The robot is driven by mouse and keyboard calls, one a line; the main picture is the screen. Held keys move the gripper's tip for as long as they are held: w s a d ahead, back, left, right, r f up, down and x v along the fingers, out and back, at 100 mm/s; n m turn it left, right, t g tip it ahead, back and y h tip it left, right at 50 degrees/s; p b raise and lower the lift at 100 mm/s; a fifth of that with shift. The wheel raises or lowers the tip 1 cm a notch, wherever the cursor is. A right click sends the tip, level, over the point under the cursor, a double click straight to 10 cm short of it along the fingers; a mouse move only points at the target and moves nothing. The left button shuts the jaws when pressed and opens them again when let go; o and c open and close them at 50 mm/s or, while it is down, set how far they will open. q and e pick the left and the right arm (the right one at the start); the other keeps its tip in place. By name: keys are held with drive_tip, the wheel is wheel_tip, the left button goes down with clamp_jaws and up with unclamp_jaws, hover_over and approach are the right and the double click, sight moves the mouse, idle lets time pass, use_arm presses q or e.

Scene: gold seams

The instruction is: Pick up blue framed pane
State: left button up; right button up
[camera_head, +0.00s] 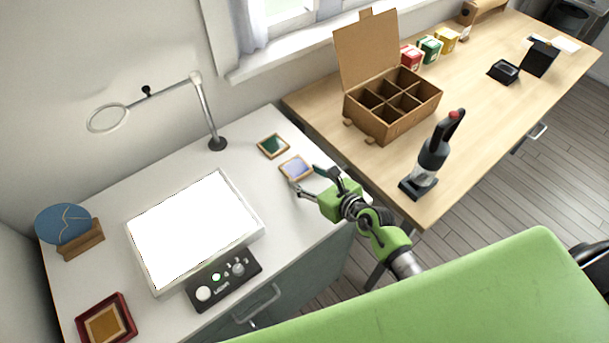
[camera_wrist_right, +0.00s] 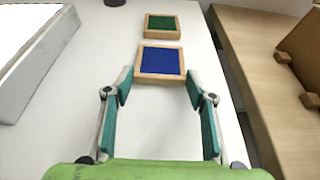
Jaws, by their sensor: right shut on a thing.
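The blue framed pane (camera_head: 296,168), a small square of blue glass in a light wooden frame, lies on the white worktop near its right edge. It also shows in the right wrist view (camera_wrist_right: 161,62), straight ahead between the fingertips. My right gripper (camera_head: 305,177) reaches in from the right, low over the worktop. In the right wrist view my right gripper (camera_wrist_right: 160,76) has its teal fingers at the left and right sides of the frame's near part, shut on it. My left gripper is not in view.
A green framed pane (camera_head: 273,146) lies just beyond the blue one. A bright light panel (camera_head: 195,228) with a control box (camera_head: 224,278) is to the left. A lamp stand (camera_head: 217,143) rises behind. A wooden table with a divided cardboard box (camera_head: 384,131) is at right.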

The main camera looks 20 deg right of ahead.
drive_tip(key=shift+r, duration=0.5)
drive_tip(key=s+d+r, duration=0.2)
drive_tip(key=s+r, duration=0.9)
drive_tip(key=s, duration=0.2)
drive_tip(key=shift+s+d+r+b, duration=0.35)
